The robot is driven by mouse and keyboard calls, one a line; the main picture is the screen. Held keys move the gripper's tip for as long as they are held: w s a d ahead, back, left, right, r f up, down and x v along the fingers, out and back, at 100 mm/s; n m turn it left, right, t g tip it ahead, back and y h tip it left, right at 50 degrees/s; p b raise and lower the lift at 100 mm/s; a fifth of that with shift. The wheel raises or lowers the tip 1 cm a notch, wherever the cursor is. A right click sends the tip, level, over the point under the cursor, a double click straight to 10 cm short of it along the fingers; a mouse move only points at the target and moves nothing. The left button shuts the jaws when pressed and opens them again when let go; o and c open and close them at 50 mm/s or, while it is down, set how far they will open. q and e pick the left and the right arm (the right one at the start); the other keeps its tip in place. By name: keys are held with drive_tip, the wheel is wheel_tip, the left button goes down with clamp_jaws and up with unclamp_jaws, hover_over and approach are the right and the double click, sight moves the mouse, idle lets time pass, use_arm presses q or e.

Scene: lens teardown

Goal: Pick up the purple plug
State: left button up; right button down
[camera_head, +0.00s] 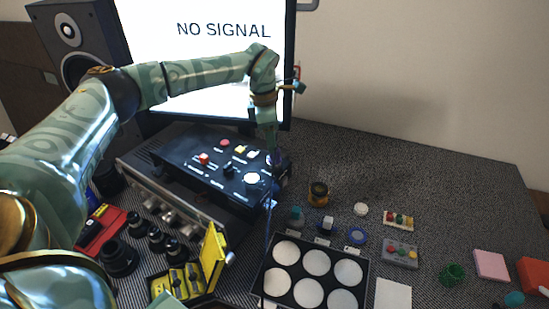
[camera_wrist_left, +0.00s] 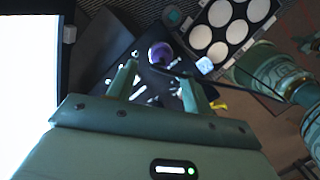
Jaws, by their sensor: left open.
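The purple plug (camera_wrist_left: 160,53) shows in the left wrist view as a rounded purple shape just beyond the fingertips, against the dark equipment. In the head view only a small dark purple patch (camera_head: 275,159) shows below my left gripper, at the right end of the black control box (camera_head: 205,175). My left gripper (camera_wrist_left: 158,74) is open, with its two fingers apart and nothing seen between them. In the head view the left gripper (camera_head: 271,140) points down over that end of the box. Whether a finger touches the plug I cannot tell. My right gripper does not show.
A monitor (camera_head: 220,100) and a speaker (camera_head: 78,45) stand behind. A tray with several white discs (camera_head: 259,280) lies in front. A yellow case (camera_head: 214,258) and black lens parts (camera_head: 120,257) are at the left front. The table (camera_head: 440,175) is clear at the back right.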

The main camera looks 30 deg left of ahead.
sight(275, 157)
use_arm(q)
drive_tip(key=f, duration=0.2)
drive_tip(key=d+f, duration=0.1)
drive_tip(key=f, duration=0.1)
drive_tip(key=shift+w+f+b, duration=0.15)
drive_tip(key=shift+w+b, duration=0.05)
drive_tip(key=shift+b, duration=0.2)
drive_tip(key=shift+a+f, duration=0.1)
drive_tip(key=shift+f, duration=0.2)
drive_tip(key=shift+r, duration=0.1)
drive_tip(key=c, duration=0.4)
clamp_jaws()
